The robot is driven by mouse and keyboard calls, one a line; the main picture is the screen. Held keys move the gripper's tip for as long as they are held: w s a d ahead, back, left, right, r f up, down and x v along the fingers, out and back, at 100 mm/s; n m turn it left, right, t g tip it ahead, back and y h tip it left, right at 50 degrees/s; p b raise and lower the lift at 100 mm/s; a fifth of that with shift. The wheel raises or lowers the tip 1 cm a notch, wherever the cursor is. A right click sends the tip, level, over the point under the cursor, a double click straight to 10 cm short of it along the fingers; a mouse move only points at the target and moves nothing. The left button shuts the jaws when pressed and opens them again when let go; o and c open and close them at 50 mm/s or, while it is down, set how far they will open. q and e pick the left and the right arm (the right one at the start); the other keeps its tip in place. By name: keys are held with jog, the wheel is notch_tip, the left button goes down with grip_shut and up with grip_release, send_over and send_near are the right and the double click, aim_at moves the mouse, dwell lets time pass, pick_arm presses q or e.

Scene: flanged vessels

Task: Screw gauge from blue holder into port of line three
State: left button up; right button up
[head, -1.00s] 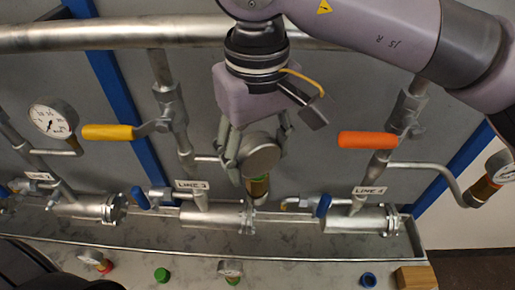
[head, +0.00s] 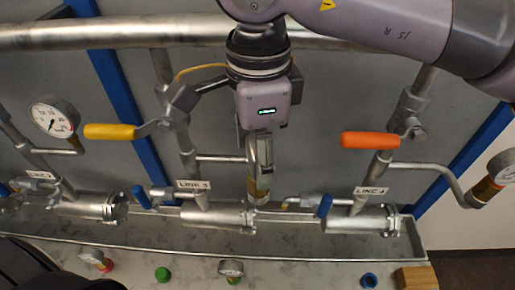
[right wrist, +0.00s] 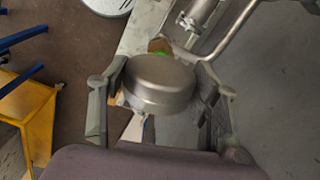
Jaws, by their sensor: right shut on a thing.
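My right gripper (head: 262,140) points down and is shut on a round metal gauge (head: 264,168), seen nearly edge-on in the head view. A brass fitting shows under the gauge. The right wrist view shows the back of the gauge (right wrist: 160,85) between both fingers, with a green part beyond it. The gauge is just right of the side pipe (head: 222,158) of line three, labelled LINE 3 (head: 193,185). The port is hidden, and I cannot tell whether the fitting touches it. The blue holder (head: 369,281) on the counter is empty. My left gripper is out of view.
A yellow valve handle (head: 110,131) is left of my gripper and an orange one (head: 370,140) is right. Gauges sit on line two (head: 53,117) and line four (head: 502,168). Another gauge (head: 231,267), a green holder (head: 162,273) and a wooden block (head: 415,277) are in front.

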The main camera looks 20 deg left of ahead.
jog(key=m, duration=0.4)
jog(key=shift+w+r, duration=0.1)
jog(key=o, duration=1.5)
notch_tip(320, 180, up, 12)
jog(key=shift+f, duration=0.1)
